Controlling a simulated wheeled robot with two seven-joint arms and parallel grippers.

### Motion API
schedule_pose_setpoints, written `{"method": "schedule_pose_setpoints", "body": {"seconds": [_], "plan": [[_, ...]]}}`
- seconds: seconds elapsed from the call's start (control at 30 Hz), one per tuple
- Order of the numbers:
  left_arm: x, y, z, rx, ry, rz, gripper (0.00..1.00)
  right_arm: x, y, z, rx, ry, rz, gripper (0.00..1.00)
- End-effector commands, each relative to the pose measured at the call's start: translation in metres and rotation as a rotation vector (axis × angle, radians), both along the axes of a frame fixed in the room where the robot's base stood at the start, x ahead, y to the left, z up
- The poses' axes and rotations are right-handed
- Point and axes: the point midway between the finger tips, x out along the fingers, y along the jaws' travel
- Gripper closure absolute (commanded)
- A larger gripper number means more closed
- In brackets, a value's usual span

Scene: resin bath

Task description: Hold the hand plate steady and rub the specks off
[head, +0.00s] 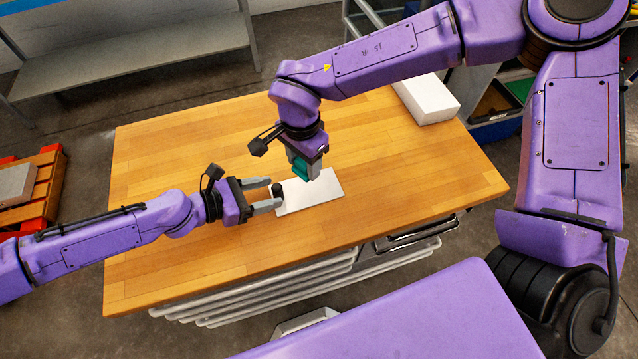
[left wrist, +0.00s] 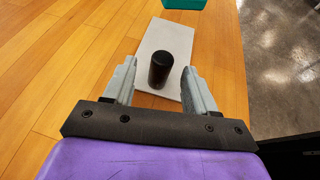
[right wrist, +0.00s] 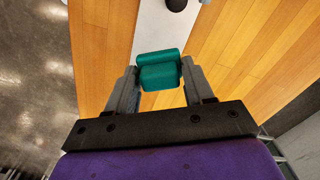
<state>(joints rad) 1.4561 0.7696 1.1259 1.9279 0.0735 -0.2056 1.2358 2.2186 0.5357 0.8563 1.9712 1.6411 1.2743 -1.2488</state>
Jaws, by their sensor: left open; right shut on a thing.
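The hand plate (head: 318,192) is a flat, pale rectangle on the wooden table, with an upright black knob (head: 277,190) near its left end. My left gripper (head: 272,195) is open, its fingers on either side of the knob; the left wrist view shows the knob (left wrist: 161,70) between them with gaps. My right gripper (head: 305,170) is shut on a teal block (head: 300,168), which also shows in the right wrist view (right wrist: 160,72). The block is over or at the plate's far edge; contact is unclear. I cannot make out any specks on the plate.
A white block (head: 428,98) lies at the table's back right. The wooden table (head: 400,170) is otherwise clear around the plate. A grey shelf (head: 140,50) stands behind, and a red-and-wood pallet (head: 45,185) is on the floor at left.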

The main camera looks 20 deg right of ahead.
Motion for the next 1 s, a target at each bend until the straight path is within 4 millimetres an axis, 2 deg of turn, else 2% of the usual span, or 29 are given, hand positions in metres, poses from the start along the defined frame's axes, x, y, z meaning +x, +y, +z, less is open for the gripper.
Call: {"method": "schedule_pose_setpoints", "body": {"seconds": [0.3, 0.43, 0.6, 1.0], "plan": [[-0.008, 0.071, 0.031, 0.001, -0.005, 0.004, 0.44, 0.000, 0.000, 0.000, 0.000, 0.000, 0.000, 0.76], [-0.012, 0.092, 0.039, 0.000, -0.002, 0.003, 0.44, 0.000, 0.000, 0.000, 0.000, 0.000, 0.000, 0.76], [-0.015, 0.103, 0.043, -0.001, 0.000, -0.001, 0.44, 0.000, 0.000, 0.000, 0.000, 0.000, 0.000, 0.76], [-0.015, 0.103, 0.043, -0.001, 0.001, -0.001, 0.44, 0.000, 0.000, 0.000, 0.000, 0.000, 0.000, 0.76]]}}
